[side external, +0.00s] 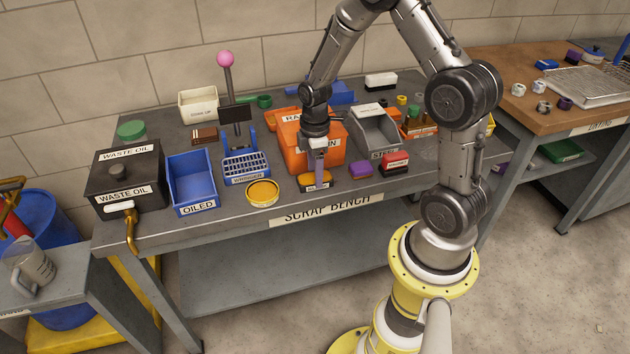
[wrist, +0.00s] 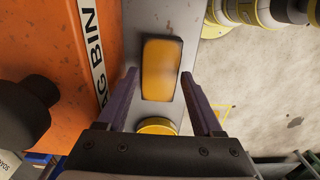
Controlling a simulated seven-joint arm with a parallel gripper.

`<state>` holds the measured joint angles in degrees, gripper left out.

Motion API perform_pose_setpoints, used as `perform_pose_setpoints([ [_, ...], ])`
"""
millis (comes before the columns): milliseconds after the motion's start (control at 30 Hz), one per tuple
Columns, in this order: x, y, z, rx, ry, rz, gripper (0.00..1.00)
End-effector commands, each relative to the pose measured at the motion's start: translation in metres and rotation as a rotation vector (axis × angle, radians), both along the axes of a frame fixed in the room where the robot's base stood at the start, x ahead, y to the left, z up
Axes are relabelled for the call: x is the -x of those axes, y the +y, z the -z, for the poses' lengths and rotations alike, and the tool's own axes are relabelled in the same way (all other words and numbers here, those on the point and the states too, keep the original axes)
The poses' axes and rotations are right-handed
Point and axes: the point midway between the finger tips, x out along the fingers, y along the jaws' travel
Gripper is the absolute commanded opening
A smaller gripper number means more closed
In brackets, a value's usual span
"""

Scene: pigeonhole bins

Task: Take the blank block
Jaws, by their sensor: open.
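A yellow-orange block with dark sides (side external: 315,181) lies near the front edge of the grey bench, in front of the orange bin. In the wrist view the block (wrist: 161,68) shows a plain top with no visible lettering. My gripper (side external: 318,172) points down over it and is open. In the wrist view its two purple-grey fingers (wrist: 159,76) appear on either side of the block's near part, with gaps to both sides. Whether the tips reach down to the block's height is hard to tell. A purple block (side external: 361,169) and a red and black block with a white label (side external: 395,163) lie to the right.
The orange rag bin (side external: 330,146) stands close behind the block. A round yellow tin (side external: 263,192) is left of it, then a blue rack (side external: 246,168) and blue oiled bin (side external: 192,183). A grey bin (side external: 375,131) stands right. The bench's front edge is close.

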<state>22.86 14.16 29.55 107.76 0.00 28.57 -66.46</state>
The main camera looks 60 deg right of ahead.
Motion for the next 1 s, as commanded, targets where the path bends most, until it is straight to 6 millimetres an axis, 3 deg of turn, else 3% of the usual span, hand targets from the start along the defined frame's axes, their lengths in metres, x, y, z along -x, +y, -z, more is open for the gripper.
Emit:
perform_pose_setpoints([
  [133, 0.0, 0.0, 0.015, -0.001, 0.001, 0.0, 0.68],
  [400, 0.0, 0.0, 0.017, 0.001, -0.001, 0.0, 0.68],
  [767, 0.0, 0.0, 0.016, 0.0, -0.001, 0.0, 0.03],
  [1000, 0.0, 0.0, 0.016, 0.0, -0.001, 0.0, 0.0],
])
